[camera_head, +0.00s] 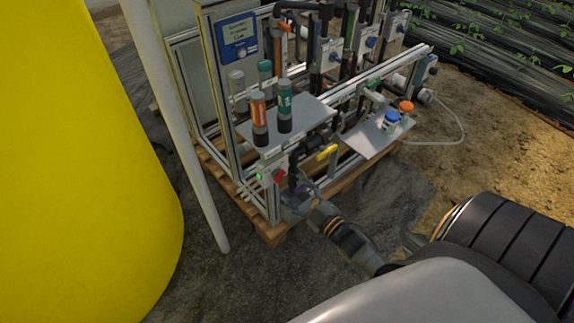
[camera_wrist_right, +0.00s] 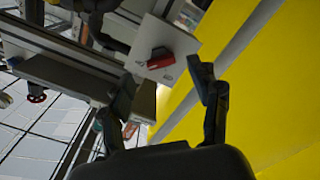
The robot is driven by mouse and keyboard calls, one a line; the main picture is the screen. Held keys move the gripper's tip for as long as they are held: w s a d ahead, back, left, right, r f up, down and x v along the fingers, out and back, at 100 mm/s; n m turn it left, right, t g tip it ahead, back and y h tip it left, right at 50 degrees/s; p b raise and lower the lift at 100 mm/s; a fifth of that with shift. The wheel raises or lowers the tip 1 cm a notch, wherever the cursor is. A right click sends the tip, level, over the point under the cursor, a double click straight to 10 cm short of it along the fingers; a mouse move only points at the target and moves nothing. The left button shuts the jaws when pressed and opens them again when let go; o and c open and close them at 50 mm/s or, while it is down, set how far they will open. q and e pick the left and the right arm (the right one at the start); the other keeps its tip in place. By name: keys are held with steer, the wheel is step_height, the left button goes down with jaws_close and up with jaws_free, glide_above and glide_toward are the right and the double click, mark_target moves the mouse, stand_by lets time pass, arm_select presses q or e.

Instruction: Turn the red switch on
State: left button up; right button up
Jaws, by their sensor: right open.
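The red switch (camera_head: 280,175) sits on a small light panel at the front left corner of the skid, beside a green indicator (camera_head: 260,177). In the right wrist view the red switch (camera_wrist_right: 160,60) is a red handle on a whitish plate (camera_wrist_right: 182,42), lying slightly tilted across the picture. My right gripper (camera_head: 292,200) is just below and in front of the panel. In the wrist view my right gripper (camera_wrist_right: 175,90) is open, its fingers apart, with the switch beyond the fingertips and nothing between them. The left gripper is not seen.
A large yellow tank (camera_head: 80,180) fills the left, with a pale pole (camera_head: 175,120) between it and the skid. The skid stands on a wooden pallet (camera_head: 270,233). A yellow handle (camera_head: 327,152) is right of the switch. Bottles (camera_head: 284,106) stand on a shelf above.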

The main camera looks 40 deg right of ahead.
steer(key=s, duration=0.7)
steer(key=shift+d, duration=0.25)
